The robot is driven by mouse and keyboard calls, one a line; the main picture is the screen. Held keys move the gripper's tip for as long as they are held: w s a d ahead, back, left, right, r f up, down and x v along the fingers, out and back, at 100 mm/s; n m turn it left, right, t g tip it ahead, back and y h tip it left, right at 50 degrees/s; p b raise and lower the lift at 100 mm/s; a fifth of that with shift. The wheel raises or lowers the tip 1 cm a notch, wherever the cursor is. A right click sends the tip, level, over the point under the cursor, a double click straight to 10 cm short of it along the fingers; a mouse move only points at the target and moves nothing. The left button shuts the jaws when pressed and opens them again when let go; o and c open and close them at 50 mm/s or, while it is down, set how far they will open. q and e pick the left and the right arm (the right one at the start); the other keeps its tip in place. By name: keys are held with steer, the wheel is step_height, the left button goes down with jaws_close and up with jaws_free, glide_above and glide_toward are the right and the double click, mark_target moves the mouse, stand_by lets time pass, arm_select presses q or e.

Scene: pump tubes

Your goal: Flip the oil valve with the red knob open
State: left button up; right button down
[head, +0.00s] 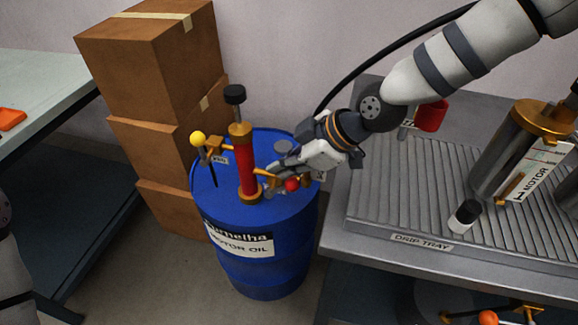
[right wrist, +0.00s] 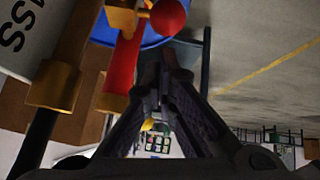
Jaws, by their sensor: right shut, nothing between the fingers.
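The red knob (head: 292,184) is on the right side of the brass-and-red pump (head: 245,165) on the blue motor oil barrel (head: 262,272). My right gripper (head: 275,182) is shut with nothing in it, right beside the red knob. In the right wrist view the red knob (right wrist: 168,17) is just beyond the closed fingertips (right wrist: 165,68), at the top of the picture. Whether they touch it I cannot tell. The gripper partly covers the valve body in the head view. A yellow knob (head: 198,139) is on the pump's left side. My left gripper is out of view.
Stacked cardboard boxes (head: 150,60) stand behind the barrel on the left. A grey table with a ribbed drip tray (head: 400,200) is at the right, carrying a clear motor cylinder (head: 510,150), a small black-capped bottle (head: 465,216) and a red cup (head: 431,116). A workbench (head: 45,85) is at the left.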

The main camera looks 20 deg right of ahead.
steer(key=shift+a+r, duration=0.1)
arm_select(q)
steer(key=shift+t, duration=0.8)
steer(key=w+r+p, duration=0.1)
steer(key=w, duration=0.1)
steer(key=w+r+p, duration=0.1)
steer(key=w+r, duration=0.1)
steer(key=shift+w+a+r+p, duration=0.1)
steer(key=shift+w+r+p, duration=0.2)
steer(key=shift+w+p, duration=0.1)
arm_select(e)
steer(key=s+d+r, duration=0.3)
steer(key=r, duration=0.7)
steer(key=shift+s+d+r, duration=0.2)
steer(key=shift+s, duration=0.15)
